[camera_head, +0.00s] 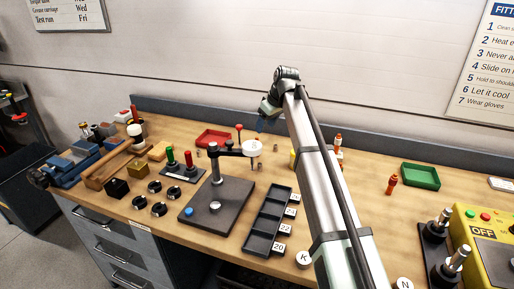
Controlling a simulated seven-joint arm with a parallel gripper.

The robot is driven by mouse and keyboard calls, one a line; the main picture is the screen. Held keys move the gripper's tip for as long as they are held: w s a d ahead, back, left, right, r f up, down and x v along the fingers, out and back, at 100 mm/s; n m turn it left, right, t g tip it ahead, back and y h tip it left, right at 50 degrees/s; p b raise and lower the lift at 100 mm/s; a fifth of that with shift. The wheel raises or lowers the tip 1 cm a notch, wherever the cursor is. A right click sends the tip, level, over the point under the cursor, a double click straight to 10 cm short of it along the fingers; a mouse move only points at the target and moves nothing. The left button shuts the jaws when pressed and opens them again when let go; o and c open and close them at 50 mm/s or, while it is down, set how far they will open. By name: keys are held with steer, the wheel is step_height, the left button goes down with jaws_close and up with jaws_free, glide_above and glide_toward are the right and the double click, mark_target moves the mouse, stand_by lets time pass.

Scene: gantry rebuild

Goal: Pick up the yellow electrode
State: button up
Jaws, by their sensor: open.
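A small yellow piece (292,158) shows just left of my arm link, which hides part of it. It may be the yellow electrode, but it is too small and covered to be sure. My gripper (261,124) is at the far end of my arm, near the back wall ledge. It is small in the view, open, with nothing seen in it. It appears up and left of the yellow piece, apart from it.
A dark stand with a round-headed arm (222,200) and a black slotted tray (268,222) stand in front. A red tray (216,138) is at the back, a green tray (421,176) at right. A vise (75,165) and a yellow control box (488,245) flank the bench.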

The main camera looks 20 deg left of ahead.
steer(key=x, duration=0.8)
steer(key=shift+f, duration=0.2)
steer(key=shift+x, duration=2.65)
steer(key=shift+a+r, duration=0.1)
steer(key=shift+a, duration=0.1)
steer(key=shift+c, duration=0.3)
jaws_close()
